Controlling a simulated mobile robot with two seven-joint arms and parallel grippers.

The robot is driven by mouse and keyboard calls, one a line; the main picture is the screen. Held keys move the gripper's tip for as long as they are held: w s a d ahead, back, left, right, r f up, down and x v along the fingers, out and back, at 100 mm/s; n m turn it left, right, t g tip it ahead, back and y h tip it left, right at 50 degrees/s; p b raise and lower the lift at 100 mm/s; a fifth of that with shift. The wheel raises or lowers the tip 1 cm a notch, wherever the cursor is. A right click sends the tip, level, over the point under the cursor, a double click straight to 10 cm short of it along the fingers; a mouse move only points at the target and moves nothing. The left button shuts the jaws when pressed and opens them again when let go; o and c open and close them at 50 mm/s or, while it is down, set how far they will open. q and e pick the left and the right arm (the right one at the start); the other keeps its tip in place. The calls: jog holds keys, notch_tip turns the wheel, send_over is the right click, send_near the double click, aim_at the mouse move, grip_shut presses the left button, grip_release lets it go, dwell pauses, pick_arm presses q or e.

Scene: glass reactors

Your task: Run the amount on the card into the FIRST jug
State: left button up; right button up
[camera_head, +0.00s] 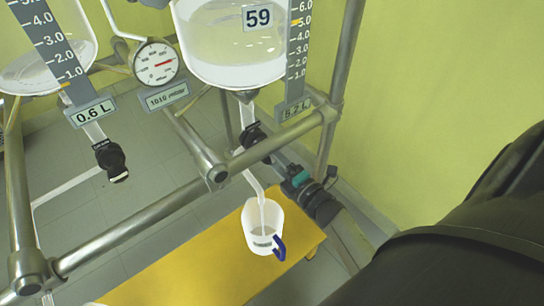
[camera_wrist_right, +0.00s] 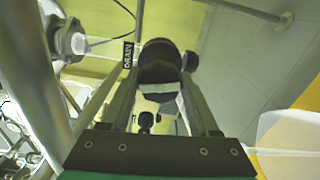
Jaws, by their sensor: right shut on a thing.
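A white jug (camera_head: 258,215) with a blue handle stands on a yellow bench (camera_head: 190,272) under the outlet tube (camera_head: 252,181) of the right glass reactor (camera_head: 232,50). A pale narrow streak runs from the tube's end into the jug. The small plate on the jug is too small to read. My right gripper (camera_head: 272,158) is shut on the black drain valve handle (camera_head: 252,137) below that reactor; the right wrist view also shows the handle (camera_wrist_right: 160,65) between the fingers, beside a DRAIN label (camera_wrist_right: 128,54). My left gripper is out of view. I cannot identify the card.
The left reactor (camera_head: 50,55) has a 0.6 L plate and its own black valve (camera_head: 110,160). A pressure gauge (camera_head: 156,62) sits between the reactors. Metal frame tubes (camera_head: 130,222) cross in front. A white edge (camera_head: 95,304) shows at the bottom left.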

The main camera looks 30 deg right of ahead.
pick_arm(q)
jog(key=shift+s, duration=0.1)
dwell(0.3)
pick_arm(e)
jog(key=o, duration=1.4)
pick_arm(q)
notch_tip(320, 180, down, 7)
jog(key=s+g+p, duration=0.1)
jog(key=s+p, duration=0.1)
jog(key=p, duration=0.1)
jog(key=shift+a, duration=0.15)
pick_arm(e)
jog(key=s, duration=1)
jog(key=s+d, duration=0.1)
jog(key=s, duration=0.4)
jog(key=shift+s+d, duration=0.1)
jog(key=shift+s, duration=0.05)
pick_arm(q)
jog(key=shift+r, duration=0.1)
